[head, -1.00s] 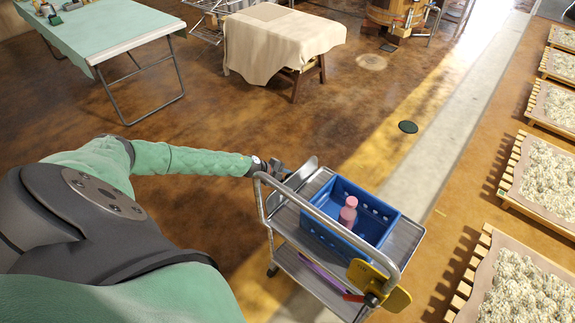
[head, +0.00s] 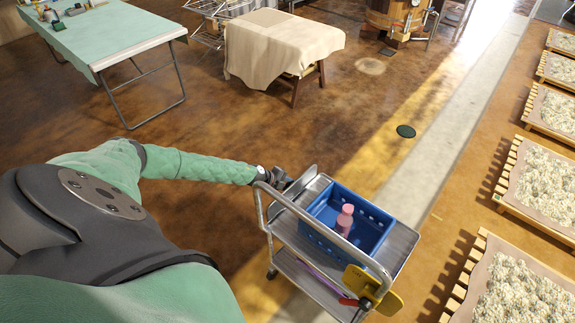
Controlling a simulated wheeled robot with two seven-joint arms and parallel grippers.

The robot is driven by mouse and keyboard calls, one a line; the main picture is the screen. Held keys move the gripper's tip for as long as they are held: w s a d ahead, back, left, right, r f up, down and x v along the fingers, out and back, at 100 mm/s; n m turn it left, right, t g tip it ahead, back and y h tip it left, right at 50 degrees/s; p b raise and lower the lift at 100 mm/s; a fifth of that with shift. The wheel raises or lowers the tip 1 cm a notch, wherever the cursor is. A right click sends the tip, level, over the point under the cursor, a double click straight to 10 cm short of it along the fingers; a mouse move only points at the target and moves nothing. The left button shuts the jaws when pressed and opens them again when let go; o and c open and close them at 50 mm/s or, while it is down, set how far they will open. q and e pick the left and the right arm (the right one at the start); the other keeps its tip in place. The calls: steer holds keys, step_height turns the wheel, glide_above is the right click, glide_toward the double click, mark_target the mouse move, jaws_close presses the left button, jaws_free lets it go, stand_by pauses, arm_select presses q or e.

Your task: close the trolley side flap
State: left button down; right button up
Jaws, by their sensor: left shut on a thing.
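The metal trolley (head: 402,246) stands at the lower middle right. Its side flap (head: 303,181) is a narrow grey metal plate at the far left end of the top shelf, raised at an angle. My left gripper (head: 281,178) reaches in from the left and is shut at the flap's outer edge, just beyond the trolley's push bar. Its fingertips are small and partly hidden, so the exact grip is hard to see. My right gripper is not in view.
A blue crate (head: 375,214) holding pink bottles (head: 346,216) stands on the top shelf. A yellow bladed piece (head: 383,290) sits at the near corner. A cloth-covered table (head: 275,42) stands behind. Slatted trays (head: 540,190) line the right; the floor between is clear.

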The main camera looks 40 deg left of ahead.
arm_select(q)
steer(key=shift+d, duration=0.2)
steer(key=c, duration=1.1)
jaws_free()
steer(key=shift+a, duration=0.1)
